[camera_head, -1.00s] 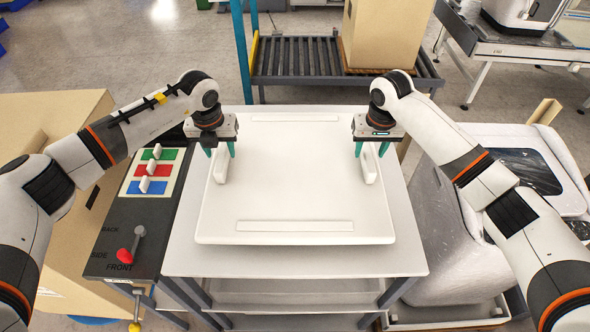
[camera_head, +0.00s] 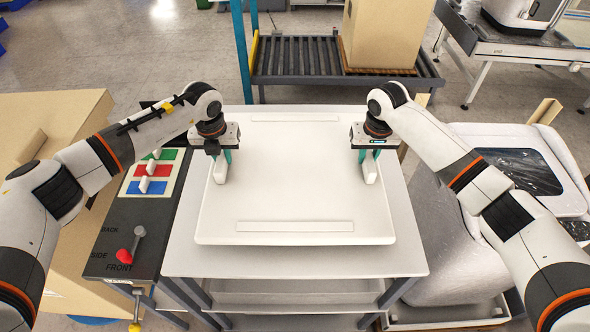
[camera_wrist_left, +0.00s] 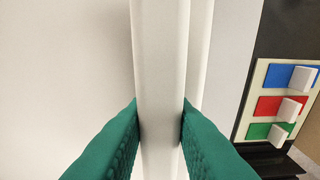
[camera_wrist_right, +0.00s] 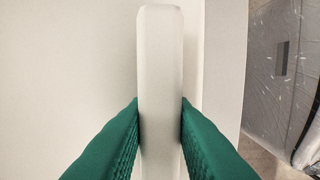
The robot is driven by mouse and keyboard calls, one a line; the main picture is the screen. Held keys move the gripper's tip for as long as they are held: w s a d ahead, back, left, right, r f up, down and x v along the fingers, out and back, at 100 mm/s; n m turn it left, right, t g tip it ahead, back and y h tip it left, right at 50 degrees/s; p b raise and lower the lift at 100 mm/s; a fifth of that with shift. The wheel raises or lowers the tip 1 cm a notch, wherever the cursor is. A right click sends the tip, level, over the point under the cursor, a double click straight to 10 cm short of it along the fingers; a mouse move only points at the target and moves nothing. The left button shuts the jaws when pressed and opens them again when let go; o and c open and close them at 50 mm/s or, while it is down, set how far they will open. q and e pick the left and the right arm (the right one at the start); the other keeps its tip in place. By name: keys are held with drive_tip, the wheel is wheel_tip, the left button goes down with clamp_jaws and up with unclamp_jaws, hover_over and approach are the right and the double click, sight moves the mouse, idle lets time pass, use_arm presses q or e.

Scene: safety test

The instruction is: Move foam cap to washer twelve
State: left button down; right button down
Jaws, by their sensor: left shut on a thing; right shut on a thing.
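The foam cap (camera_head: 295,185) is a flat white slab with a raised strip along its far and near edges and an upright grip at each side. It lies on a light grey table (camera_head: 300,262). My left gripper (camera_head: 222,162) is shut on the cap's left grip (camera_head: 221,172); the wrist view shows both green fingers touching this grip (camera_wrist_left: 160,70). My right gripper (camera_head: 369,160) is shut on the right grip (camera_head: 370,170), also between green fingers in its wrist view (camera_wrist_right: 160,70). I cannot tell which thing is washer twelve.
A dark panel (camera_head: 115,235) with green, red and blue switches and a red-knobbed lever stands left of the table. A plastic-wrapped white machine (camera_head: 460,245) stands close at the right. A roller conveyor (camera_head: 295,60) with a cardboard box (camera_head: 385,35) lies behind.

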use_arm(q)
drive_tip(key=shift+r, duration=0.15)
use_arm(e)
drive_tip(key=shift+r, duration=0.2)
